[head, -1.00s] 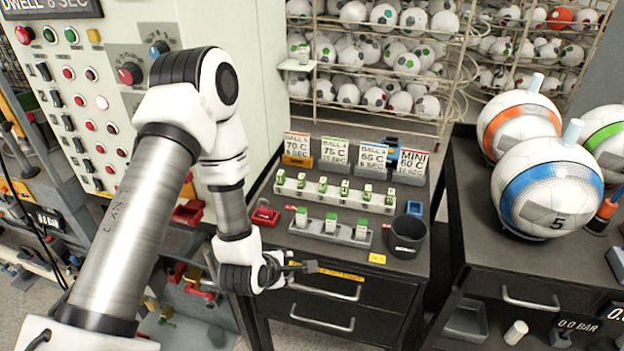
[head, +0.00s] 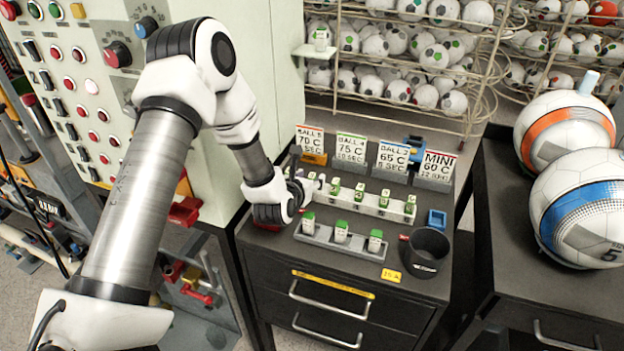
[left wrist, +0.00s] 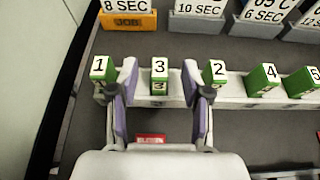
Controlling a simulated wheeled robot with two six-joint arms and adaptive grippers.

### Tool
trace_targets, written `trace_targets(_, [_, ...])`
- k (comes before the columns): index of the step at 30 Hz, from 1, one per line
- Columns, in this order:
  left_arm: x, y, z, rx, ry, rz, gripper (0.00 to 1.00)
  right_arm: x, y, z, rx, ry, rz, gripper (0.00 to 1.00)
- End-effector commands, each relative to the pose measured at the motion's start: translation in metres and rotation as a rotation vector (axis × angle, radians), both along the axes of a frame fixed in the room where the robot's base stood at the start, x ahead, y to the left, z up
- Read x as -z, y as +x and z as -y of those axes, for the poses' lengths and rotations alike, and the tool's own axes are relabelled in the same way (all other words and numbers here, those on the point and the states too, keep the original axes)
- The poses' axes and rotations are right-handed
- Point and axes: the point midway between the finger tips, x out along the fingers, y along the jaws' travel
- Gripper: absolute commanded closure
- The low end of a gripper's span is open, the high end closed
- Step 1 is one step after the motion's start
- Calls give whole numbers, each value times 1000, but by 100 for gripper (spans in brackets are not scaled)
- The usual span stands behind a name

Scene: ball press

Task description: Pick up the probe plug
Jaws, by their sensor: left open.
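Several small white plugs with green, numbered tops stand in a long pale rack (head: 372,205) on the dark cabinet top. I cannot tell which one is called the probe plug. My left gripper (head: 312,186) is at the rack's left end. In the left wrist view the open left gripper (left wrist: 160,95) has the plug numbered 3 (left wrist: 160,70) between its purple-padded fingers, a little beyond the tips. The plug numbered 1 (left wrist: 99,66) is just outside the left finger and the plug numbered 2 (left wrist: 219,70) just outside the right finger. My right gripper is not in view.
A grey front rack (head: 340,243) holds 3 more green-topped pieces. A black cup (head: 426,252) and a blue holder (head: 436,220) stand to the right. Temperature cards (head: 350,148) stand behind. A red label (left wrist: 150,139) lies in front of the rack.

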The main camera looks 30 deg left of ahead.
Motion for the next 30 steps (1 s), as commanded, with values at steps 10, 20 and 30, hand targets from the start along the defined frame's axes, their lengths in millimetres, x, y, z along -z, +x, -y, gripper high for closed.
trace_targets(10, [5,7,-1,1,0,-1,77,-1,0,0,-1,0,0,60])
trace_targets(20, [6,7,-1,1,0,-3,100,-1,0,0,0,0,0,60])
trace_targets(30, [-17,8,-2,1,-1,3,100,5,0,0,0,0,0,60])
